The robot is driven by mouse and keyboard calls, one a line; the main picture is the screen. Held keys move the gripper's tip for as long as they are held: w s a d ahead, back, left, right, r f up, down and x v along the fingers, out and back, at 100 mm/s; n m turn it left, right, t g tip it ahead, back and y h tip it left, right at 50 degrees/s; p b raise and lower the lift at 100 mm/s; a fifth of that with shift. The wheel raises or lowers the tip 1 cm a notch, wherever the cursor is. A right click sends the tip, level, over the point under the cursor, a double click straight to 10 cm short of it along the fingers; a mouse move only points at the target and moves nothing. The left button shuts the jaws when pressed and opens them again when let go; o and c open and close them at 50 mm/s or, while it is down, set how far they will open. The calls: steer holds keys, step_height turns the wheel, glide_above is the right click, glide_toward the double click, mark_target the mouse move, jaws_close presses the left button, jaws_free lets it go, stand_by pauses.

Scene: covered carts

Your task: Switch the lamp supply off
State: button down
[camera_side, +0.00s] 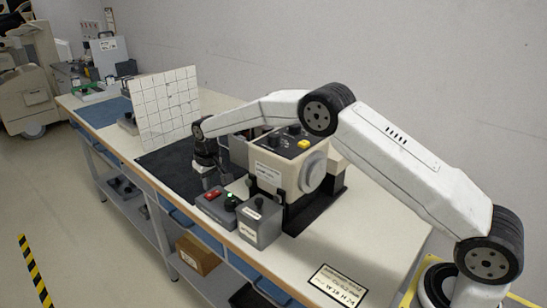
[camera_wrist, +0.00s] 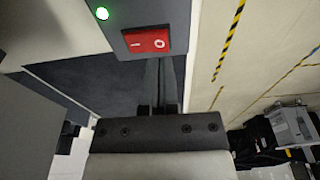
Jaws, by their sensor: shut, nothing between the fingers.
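The lamp supply is a grey box (camera_side: 215,207) on the bench, with a red rocker switch (camera_side: 212,194) and a green lamp (camera_side: 231,197). In the wrist view the red rocker (camera_wrist: 148,43) is marked I at left and O at right, and the green lamp (camera_wrist: 102,13) glows. Which side of the rocker is pressed in, I cannot tell. My gripper (camera_wrist: 161,60) is shut and empty, its fingertips at the box's edge beside the rocker in the wrist view. In the side view my gripper (camera_side: 212,180) points down, just behind the switch box; its tips are partly hidden.
A grey labelled box (camera_side: 260,222) with a dark knob stands right beside the supply. A larger beige instrument (camera_side: 290,165) with a yellow button stands behind it. A white gridded panel (camera_side: 165,108) stands upright at left. A dark mat (camera_side: 165,165) lies clear on the bench.

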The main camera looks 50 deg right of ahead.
mark_target(210, 195)
steer(key=shift+f, duration=1.15)
stand_by(1.4)
steer(key=shift+r, duration=3.5)
steer(key=shift+s, duration=0.1)
steer(key=s, duration=0.5)
steer(key=s+d+r, duration=0.1)
steer(key=s, duration=0.4)
steer(key=s+d+r, duration=0.1)
steer(key=s, duration=0.4)
steer(key=shift+s+d, duration=0.25)
steer(key=s+d+f, duration=0.1)
steer(key=s+f, duration=0.1)
steer(key=s, duration=1.7)
steer(key=shift+s+d+f+t, duration=0.15)
steer(key=shift+s+f+t, duration=0.15)
steer(key=shift+t, duration=0.1)
